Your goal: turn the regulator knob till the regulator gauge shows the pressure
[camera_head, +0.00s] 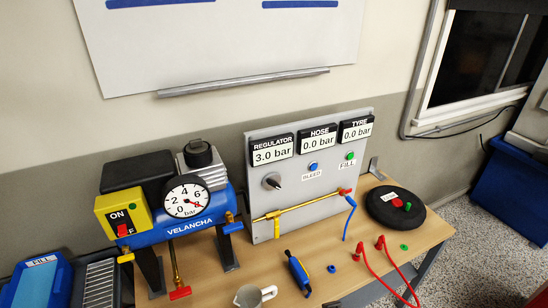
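The regulator knob (272,181) sits on the left part of an upright grey panel (316,198). Neither of my grippers is in view, and nothing touches the knob.
A blue compressor (176,229) with a round dial and a yellow ON/OFF switch box (123,215) stands left of the panel.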

